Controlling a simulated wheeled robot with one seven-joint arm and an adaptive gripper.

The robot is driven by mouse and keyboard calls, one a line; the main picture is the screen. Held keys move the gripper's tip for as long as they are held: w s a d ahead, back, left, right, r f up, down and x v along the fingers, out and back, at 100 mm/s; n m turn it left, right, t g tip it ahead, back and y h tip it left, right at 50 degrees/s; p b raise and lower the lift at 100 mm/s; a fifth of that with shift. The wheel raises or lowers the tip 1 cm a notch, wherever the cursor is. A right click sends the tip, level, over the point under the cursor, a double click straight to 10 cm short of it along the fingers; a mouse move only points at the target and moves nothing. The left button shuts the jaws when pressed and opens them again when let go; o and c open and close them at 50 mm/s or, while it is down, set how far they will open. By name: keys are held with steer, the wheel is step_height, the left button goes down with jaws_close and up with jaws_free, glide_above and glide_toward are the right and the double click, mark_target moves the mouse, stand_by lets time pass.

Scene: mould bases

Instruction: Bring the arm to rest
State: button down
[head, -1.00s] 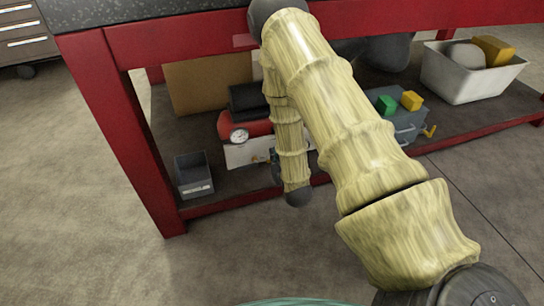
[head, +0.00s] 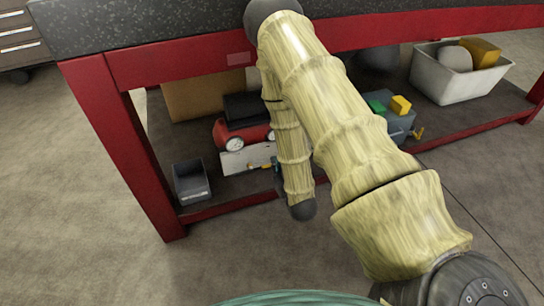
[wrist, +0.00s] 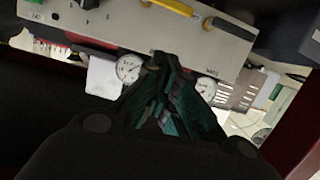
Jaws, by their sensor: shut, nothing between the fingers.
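My arm, in a pale yellow ribbed cover, crosses the head view from lower right up to the red workbench (head: 130,150). Its outer part folds down in front of the bench's lower shelf. My gripper (wrist: 165,75) shows in the wrist view with its dark green fingers together and nothing between them. The fingertips are in front of a grey panel (wrist: 110,25) with a yellow handle (wrist: 172,7). Two round dial gauges show on either side of the fingers, a left one (wrist: 129,68) and a right one (wrist: 206,88). In the head view the gripper is mostly hidden behind the arm.
The lower shelf holds a grey bin (head: 191,181), a red machine with gauges (head: 240,134), a cardboard box (head: 190,98), a toolbox (head: 398,125) with green and yellow blocks, and a white tub (head: 455,80). Open floor (head: 70,220) lies at left.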

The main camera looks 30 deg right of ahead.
steer(key=shift+p+v, duration=0.3)
steer(key=shift+v, duration=1.1)
steer(key=s+a+f+g+y, duration=0.2)
steer(key=s+a+f+g, duration=0.55)
steer(key=s+f, duration=0.45)
steer(key=s+a+f+n+g+y, duration=0.15)
steer(key=s+a+g, duration=0.25)
steer(key=s, duration=0.5)
steer(key=s+a+f+g, duration=0.2)
steer(key=s+a+g, duration=0.1)
steer(key=s, duration=0.6)
step_height(320, 180, up, 35)
steer(key=p, duration=3.5)
steer(key=shift+s, duration=0.2)
steer(key=shift+a+f, duration=0.15)
steer(key=shift+f, duration=0.05)
